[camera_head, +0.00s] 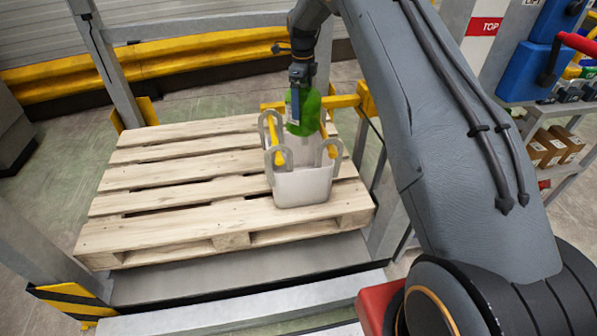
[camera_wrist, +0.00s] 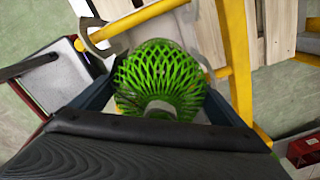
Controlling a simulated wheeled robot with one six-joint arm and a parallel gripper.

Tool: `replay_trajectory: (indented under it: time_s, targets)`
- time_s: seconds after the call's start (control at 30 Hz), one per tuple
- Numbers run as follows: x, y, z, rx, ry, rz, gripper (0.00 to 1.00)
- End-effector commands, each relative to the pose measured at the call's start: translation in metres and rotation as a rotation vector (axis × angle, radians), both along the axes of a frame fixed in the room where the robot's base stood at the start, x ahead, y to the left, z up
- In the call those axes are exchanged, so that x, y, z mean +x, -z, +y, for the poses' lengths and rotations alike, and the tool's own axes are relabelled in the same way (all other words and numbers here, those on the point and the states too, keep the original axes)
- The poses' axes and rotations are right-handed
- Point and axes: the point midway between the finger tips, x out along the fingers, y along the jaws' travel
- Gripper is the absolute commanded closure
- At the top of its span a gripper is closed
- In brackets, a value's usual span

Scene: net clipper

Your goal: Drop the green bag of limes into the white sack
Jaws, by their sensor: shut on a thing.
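The green bag of limes (camera_head: 304,112) hangs from my gripper (camera_head: 301,84), which is shut on it. In the wrist view the green netting of the bag (camera_wrist: 160,75) sits between the fingers of my gripper (camera_wrist: 155,108). The white sack (camera_head: 302,187) stands upright on the pallet, with several grey loops at its rim. In the head view the bag is over the back part of the sack's opening. I cannot tell how far its lower end is from the sack. The sack's inside is mostly hidden.
The sack is near the front right of a wooden pallet (camera_head: 180,195). Yellow bars (camera_head: 338,101) run beside and behind the sack, close to the bag. A shelf with blue bins (camera_head: 530,70) and brown boxes stands at the right. Most of the pallet's left side is bare.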

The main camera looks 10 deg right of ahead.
Motion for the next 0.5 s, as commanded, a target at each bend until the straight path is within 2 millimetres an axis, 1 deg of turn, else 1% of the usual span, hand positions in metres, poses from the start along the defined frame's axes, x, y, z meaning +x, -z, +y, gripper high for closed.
replay_trajectory:
  time_s: [0.1, 0.3, 0.5]
  targets:
    - [0.0, 0.013, -0.001, 0.0, 0.001, 0.0, 0.45]
    - [0.0, 0.033, -0.003, 0.0, 0.002, 0.0, 0.45]
    - [0.001, 0.038, -0.004, 0.0, 0.004, -0.002, 0.45]
